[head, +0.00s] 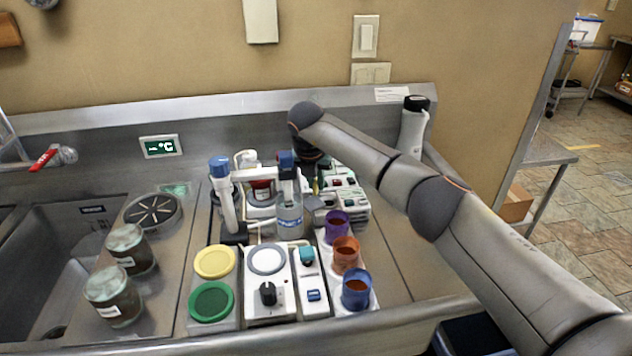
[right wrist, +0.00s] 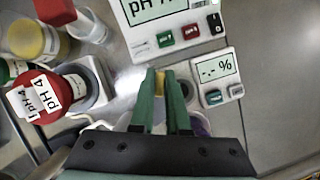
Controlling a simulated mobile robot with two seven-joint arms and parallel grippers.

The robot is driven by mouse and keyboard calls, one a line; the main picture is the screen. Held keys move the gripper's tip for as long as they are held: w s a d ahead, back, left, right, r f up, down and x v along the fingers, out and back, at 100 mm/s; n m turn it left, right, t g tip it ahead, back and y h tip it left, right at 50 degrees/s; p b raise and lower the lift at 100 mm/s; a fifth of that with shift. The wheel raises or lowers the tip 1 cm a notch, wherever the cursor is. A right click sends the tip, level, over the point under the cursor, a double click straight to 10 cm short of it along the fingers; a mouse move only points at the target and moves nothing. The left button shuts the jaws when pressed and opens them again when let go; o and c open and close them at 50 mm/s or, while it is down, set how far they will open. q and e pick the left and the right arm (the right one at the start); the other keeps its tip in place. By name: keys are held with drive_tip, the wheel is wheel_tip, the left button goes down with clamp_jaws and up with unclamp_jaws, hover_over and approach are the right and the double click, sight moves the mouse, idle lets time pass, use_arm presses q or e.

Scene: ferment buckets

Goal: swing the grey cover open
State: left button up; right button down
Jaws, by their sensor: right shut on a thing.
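My right gripper (right wrist: 160,80) points down among the instruments at the back of the bench, with its green fingers close together. In the right wrist view they are shut on a small yellowish piece (right wrist: 159,100), mostly hidden between them. In the head view the right gripper (head: 316,186) is largely hidden by my own arm. A white meter with a "%" display (right wrist: 217,72) stands just right of the fingers, apart from them. I cannot clearly make out the grey cover; whether the yellowish piece belongs to it I cannot tell. My left gripper is not in view.
A pH meter (right wrist: 165,15) stands beyond the fingers. A red-capped pH 4 bottle (right wrist: 70,90) is at left. Purple, orange and blue cups (head: 356,290) stand in front, beside a stirrer (head: 268,290). A clear bottle (head: 289,215) is close left. The right bench strip is clear.

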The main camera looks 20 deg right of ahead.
sight(311, 205)
drive_tip(key=shift+r, duration=0.15)
drive_tip(key=c, duration=0.9)
unclamp_jaws()
drive_tip(key=b+v, duration=0.1)
drive_tip(key=v, duration=1.1)
drive_tip(key=shift+r, duration=0.2)
